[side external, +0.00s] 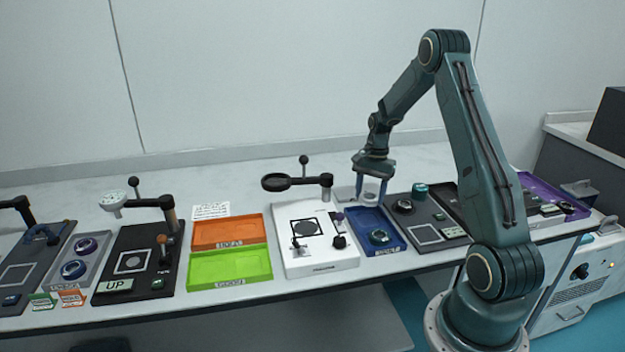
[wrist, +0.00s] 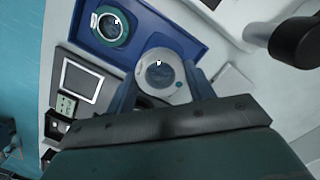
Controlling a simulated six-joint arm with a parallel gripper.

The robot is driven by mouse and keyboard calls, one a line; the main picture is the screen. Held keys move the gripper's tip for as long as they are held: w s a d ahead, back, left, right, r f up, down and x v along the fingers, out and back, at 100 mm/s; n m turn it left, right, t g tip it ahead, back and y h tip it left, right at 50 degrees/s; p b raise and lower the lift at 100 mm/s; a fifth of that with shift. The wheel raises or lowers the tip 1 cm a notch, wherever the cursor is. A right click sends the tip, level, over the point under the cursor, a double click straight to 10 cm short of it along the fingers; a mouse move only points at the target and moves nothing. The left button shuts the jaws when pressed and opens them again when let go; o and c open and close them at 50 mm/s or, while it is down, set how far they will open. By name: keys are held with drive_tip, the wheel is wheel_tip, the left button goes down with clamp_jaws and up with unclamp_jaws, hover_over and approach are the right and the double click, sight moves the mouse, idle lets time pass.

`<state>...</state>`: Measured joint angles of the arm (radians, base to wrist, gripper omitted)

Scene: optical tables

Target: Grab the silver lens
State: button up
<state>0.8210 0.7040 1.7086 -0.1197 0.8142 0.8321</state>
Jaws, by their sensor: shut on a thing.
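My gripper (side external: 371,190) is shut on the silver lens (side external: 370,198), holding it between its two blue fingers over the back part of the blue tray (side external: 399,248). In the wrist view the silver lens (wrist: 146,69) is a pale ring with a glassy centre, between the fingers of my gripper (wrist: 161,82). The blue tray (wrist: 190,41) lies beneath it. I cannot tell exactly how high the lens is above the tray.
A teal-rimmed lens (side external: 379,237) lies in the front of the blue tray. Left of it stands a white device (side external: 330,262) with a black arm (side external: 305,181). Orange (side external: 229,231) and green (side external: 229,267) trays lie further left. A dark panel (side external: 425,233) is on the right.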

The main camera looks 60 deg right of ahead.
sight(370, 195)
wheel_tip(370, 195, up, 13)
idle(0.3)
drive_tip(key=shift+r, duration=0.1)
idle(0.4)
